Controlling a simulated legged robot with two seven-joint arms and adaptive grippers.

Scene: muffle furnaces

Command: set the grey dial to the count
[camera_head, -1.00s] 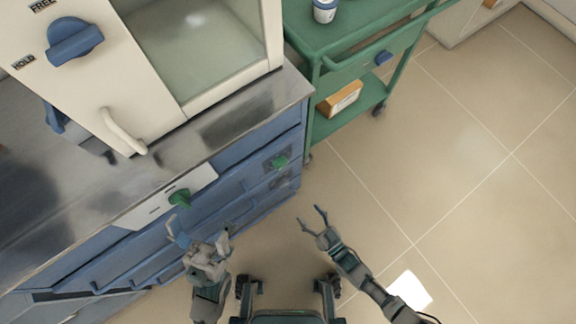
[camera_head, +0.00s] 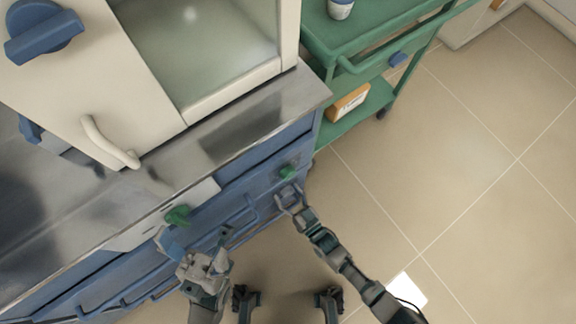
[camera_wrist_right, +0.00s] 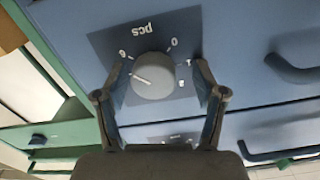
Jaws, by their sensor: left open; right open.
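The grey dial (camera_wrist_right: 153,75) shows in the right wrist view on a dark plate marked "pcs", on a blue drawer front. The plate appears upside down, with numbers around the dial. A pale line on the dial points left in that view; I cannot read the number there. My right gripper (camera_wrist_right: 160,95) is open, one finger on each side of the dial; contact is unclear. In the head view my right gripper (camera_head: 288,190) hides the dial on the cabinet front. My left gripper (camera_head: 197,252) is open and empty in front of the white panel.
A green knob (camera_head: 288,173) sits beside my right gripper, another green knob (camera_head: 178,215) on the white panel (camera_head: 135,232). The cream furnace (camera_head: 90,95) stands on the metal worktop (camera_head: 250,118).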

